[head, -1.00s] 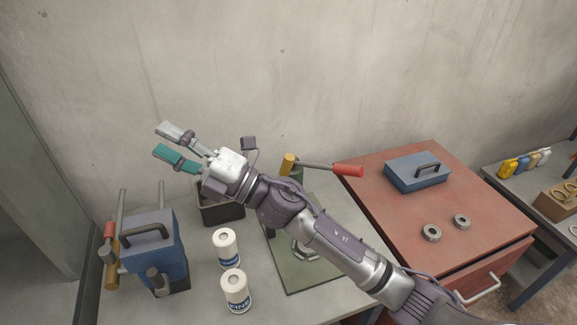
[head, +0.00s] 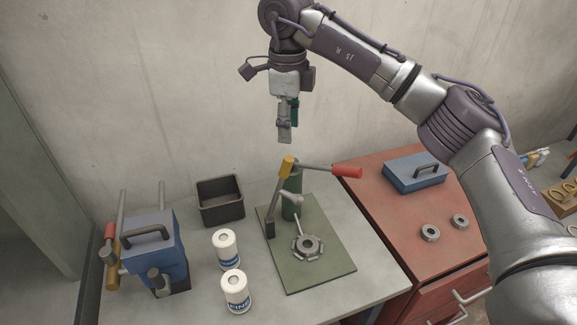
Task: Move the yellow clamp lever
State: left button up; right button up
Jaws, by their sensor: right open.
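The yellow clamp lever (head: 287,167) has a yellow grip on a grey bar that leans up from the left side of a green base plate (head: 316,272). My right gripper (head: 288,128) points down above the yellow grip in the picture, apart from it. It is open with nothing in it; one finger is grey and one teal, seen nearly edge-on. My left gripper is not in view.
A red-handled lever (head: 346,171) sticks out right, just beside the yellow grip. A toothed metal ring (head: 308,246) lies on the plate. Two white cans (head: 235,290), a dark bin (head: 220,201) and a blue machine (head: 155,250) stand left. A red cabinet (head: 370,195) adjoins right.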

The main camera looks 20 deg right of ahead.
aim_at(289, 168)
notch_tip(289, 168, down, 11)
jog(key=p, duration=0.3)
jog(key=shift+w+d+r+p, duration=0.1)
jog(key=shift+w+p, duration=0.05)
jog(key=shift+p, duration=0.15)
jog(key=shift+f, duration=0.55)
grip_shut()
